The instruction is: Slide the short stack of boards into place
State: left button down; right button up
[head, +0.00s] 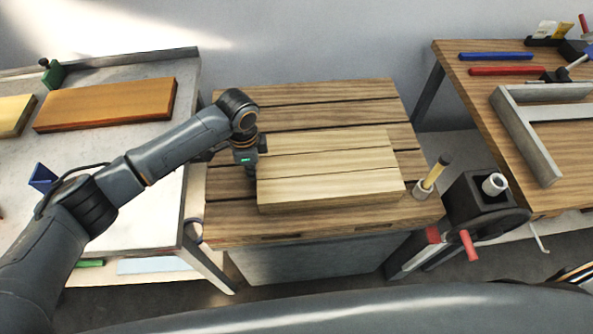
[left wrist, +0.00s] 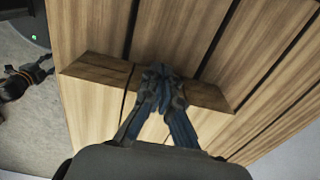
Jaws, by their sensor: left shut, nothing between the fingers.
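The short stack of boards (head: 328,170) lies flat on the slatted wooden table (head: 225,222) in the middle of the head view. Its top shows pale planks with dark seams. My left gripper (head: 249,172) is at the stack's left end, low over the table. In the left wrist view the left gripper (left wrist: 160,77) is shut and empty, with its fingertips against or very near the brown end face (left wrist: 98,72) of the stack. Whether they touch is hard to tell. My right gripper is not in view.
A grey-topped bench (head: 130,160) with an orange-brown board (head: 108,104) stands at left. At right, a wooden bench (head: 500,120) holds a grey frame (head: 528,145) and blue and red bars. A yellow-handled tool (head: 433,174) and a dark vise (head: 480,208) are by the table's right edge.

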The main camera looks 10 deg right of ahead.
aim_at(263, 168)
pick_arm(q)
jog(key=shift+d, duration=1.55)
jog(key=shift+a+r, duration=0.1)
jog(key=shift+a, duration=0.05)
jog(key=shift+a+p, duration=0.8)
jog(key=shift+a, duration=0.15)
notch_tip(263, 168, up, 6)
jog(key=p, duration=0.6)
jog(key=shift+p, duration=0.3)
